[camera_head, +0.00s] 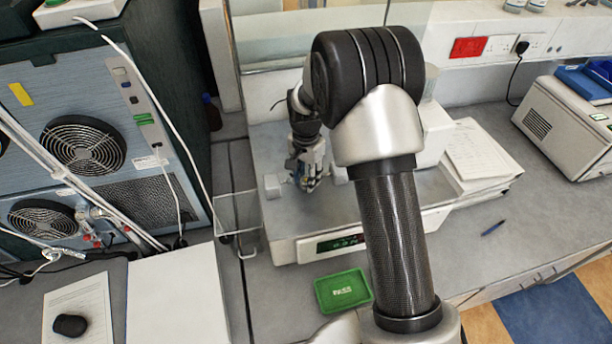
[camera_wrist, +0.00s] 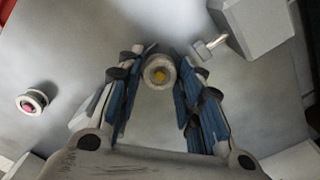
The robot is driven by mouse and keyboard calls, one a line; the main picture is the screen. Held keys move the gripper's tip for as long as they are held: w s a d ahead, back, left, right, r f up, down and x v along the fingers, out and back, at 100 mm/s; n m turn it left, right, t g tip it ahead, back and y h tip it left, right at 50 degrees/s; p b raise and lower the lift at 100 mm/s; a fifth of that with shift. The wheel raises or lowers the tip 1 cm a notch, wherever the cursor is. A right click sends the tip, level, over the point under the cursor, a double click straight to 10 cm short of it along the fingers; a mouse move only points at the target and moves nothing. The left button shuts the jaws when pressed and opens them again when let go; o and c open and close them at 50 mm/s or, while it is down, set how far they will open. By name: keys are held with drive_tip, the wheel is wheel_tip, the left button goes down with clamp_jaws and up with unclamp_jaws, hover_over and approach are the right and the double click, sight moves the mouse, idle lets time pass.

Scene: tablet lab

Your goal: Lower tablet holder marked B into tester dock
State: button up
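My gripper (camera_head: 308,183) points down over the flat top of a white machine (camera_head: 340,215) with a green display. A second round metal holder (camera_wrist: 33,102) with a pink centre stands apart at the left. I cannot read a letter B on either. A small metal post (camera_wrist: 208,46) juts from a grey block (camera_wrist: 255,30) right of the fingers. I cannot tell which part is the dock, or whether the yellow-centred holder touches the surface.
A green tray (camera_head: 342,291) lies in front of the machine. Papers (camera_head: 478,155) are stacked to its right, with a pen (camera_head: 493,228) beyond. A computer tower (camera_head: 95,130) stands at the left. My forearm hides part of the machine.

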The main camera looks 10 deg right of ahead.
drive_tip(key=o, duration=0.3)
wheel_tip(320, 180, up, 12)
idle(0.7)
drive_tip(key=shift+s, duration=0.1)
